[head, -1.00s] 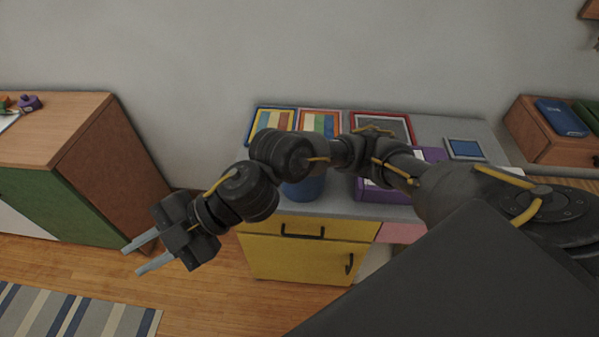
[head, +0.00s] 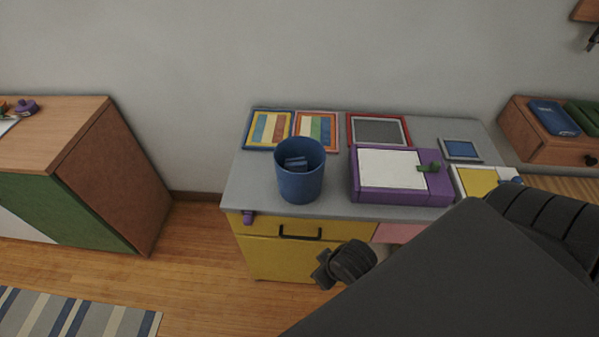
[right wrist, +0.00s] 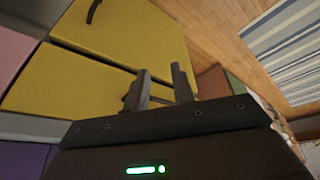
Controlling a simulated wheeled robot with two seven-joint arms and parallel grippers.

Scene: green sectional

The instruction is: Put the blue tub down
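The blue tub (head: 300,182) stands upright on the grey top (head: 237,191) of the yellow-fronted cabinet, near its front edge. Some blue things (head: 295,163) lie inside it. No gripper touches the tub in the head view. My right gripper (right wrist: 162,72) shows in the right wrist view with its two fingers apart and nothing between them. It is low in front of the yellow cabinet fronts (right wrist: 95,62). The tub is not visible in that view. My left gripper is not in view.
Behind the tub lie two striped boards (head: 270,130) and a red-framed board (head: 378,131). A purple drawing box (head: 400,198) is right of the tub. Floor (head: 190,240) is clear to the left.

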